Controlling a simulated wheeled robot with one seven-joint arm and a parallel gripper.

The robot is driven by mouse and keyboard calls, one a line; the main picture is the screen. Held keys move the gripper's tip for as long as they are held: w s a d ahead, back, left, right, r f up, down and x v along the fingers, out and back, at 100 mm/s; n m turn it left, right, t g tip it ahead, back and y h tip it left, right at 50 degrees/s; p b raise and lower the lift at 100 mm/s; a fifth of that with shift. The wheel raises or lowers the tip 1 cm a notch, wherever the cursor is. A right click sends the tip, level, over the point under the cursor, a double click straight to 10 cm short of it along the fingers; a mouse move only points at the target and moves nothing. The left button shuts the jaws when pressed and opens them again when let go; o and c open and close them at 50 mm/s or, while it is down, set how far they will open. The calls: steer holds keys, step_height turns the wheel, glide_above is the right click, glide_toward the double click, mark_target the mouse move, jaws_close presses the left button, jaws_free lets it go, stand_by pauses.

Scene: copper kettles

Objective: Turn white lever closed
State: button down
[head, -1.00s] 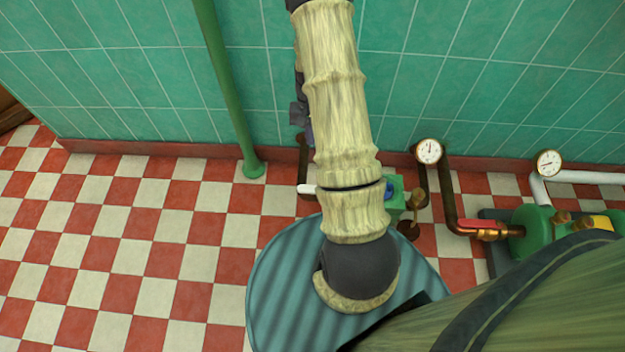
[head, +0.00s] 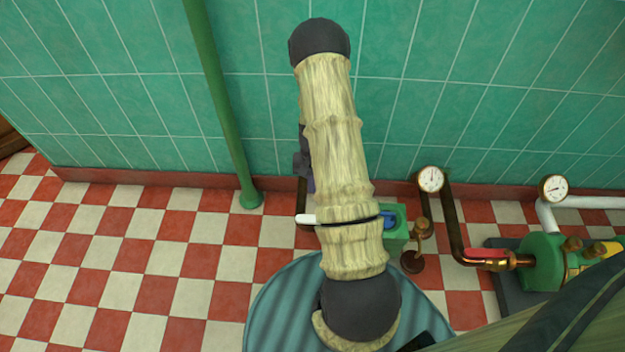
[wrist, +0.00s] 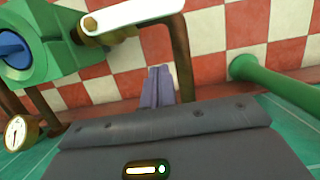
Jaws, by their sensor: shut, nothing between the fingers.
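The white lever (wrist: 125,14) crosses the top of the wrist view, joined to a brass fitting (wrist: 90,24) on a dark copper pipe beside a green body. In the head view only the lever's white left end (head: 305,219) shows, to the left of my arm; the arm hides the rest. My gripper (wrist: 161,72) has its purple-grey fingers together and empty in the wrist view. The fingertips appear below the lever in that picture, with a visible gap. In the head view my gripper is mostly hidden behind the arm.
A dark copper pipe (wrist: 181,60) stands close beside my fingers. A green post (head: 222,110) rises on the left. A gauge (head: 431,179), a red handle (head: 485,253) and a green pump (head: 541,262) are at right. The checkered floor (head: 130,260) is clear at left.

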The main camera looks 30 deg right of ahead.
steer(key=s+a+f+b, duration=0.2)
steer(key=s+f+b, duration=0.1)
steer(key=s+b, duration=0.1)
steer(key=shift+a+f, duration=0.35)
steer(key=shift+f, duration=0.05)
steer(key=shift+s, duration=0.1)
stand_by(0.3)
steer(key=shift+s+a+n+p, duration=0.15)
steer(key=shift+a+n+p, duration=0.15)
steer(key=shift+n+p, duration=0.15)
steer(key=shift+s, duration=0.1)
